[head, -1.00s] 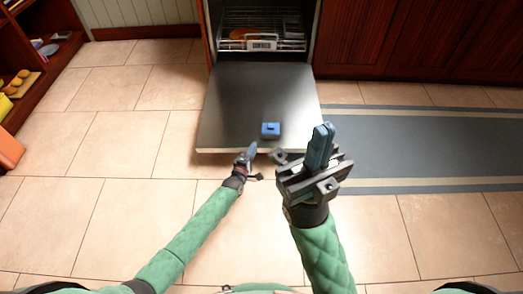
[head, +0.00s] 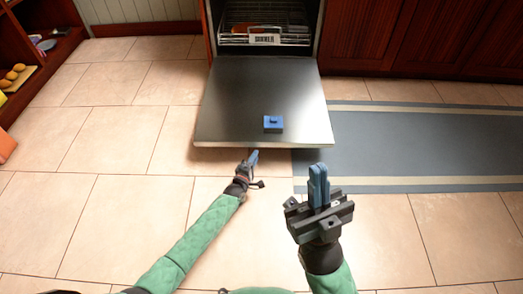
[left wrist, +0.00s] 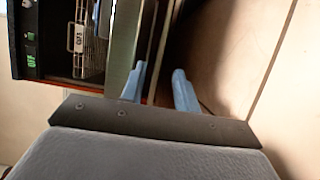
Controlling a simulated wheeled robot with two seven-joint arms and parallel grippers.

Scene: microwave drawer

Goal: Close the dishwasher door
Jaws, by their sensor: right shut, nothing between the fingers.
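The dishwasher door (head: 240,105) hangs open, a flat dark panel reaching out from the dishwasher (head: 265,20). A small blue box (head: 273,123) lies on it near the front edge. My left gripper (head: 253,157) is at the underside of the door's front edge, its tips partly hidden there. In the left wrist view its two blue fingers (left wrist: 158,85) stand apart beside the door (left wrist: 122,45), seen edge-on; contact is unclear. My right gripper (head: 318,172) is shut and empty, in front of the door's right corner.
A wire rack (head: 265,38) with a white label sits inside the dishwasher. A grey mat (head: 430,145) lies on the floor at right. Brown cabinets (head: 430,40) stand behind it. Open shelves (head: 35,55) are at far left. The tiled floor (head: 110,210) at left is clear.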

